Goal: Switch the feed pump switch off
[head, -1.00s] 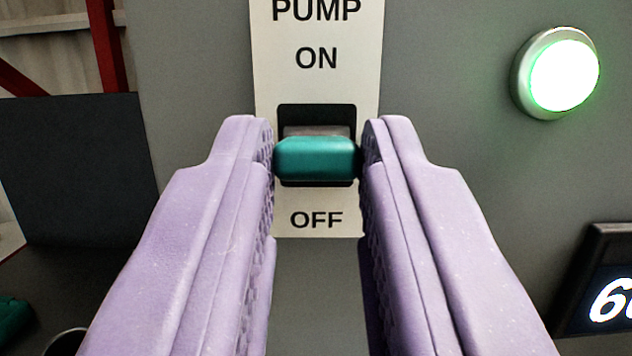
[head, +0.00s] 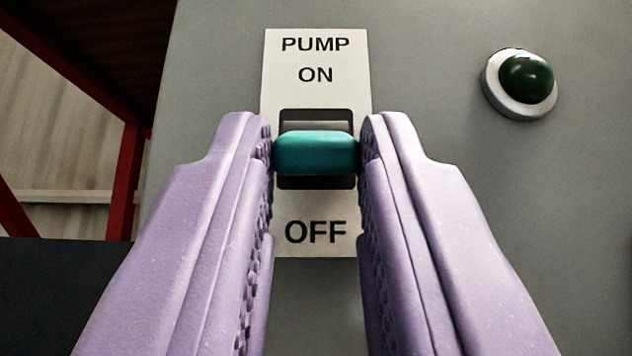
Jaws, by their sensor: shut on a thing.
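The feed pump switch (head: 316,153) is a teal lever in a dark slot on a white plate (head: 316,60). The plate reads PUMP and ON above the slot and OFF below it. My gripper (head: 316,150), with two lilac fingers, is shut on the teal lever, one finger at each side. The lever hides part of the slot. A round indicator lamp (head: 526,78) to the right of the plate is dark green and unlit.
The plate and lamp sit on a grey panel (head: 440,60). Red beams (head: 126,180) and a pale corrugated wall show at the left, above a dark surface (head: 50,290).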

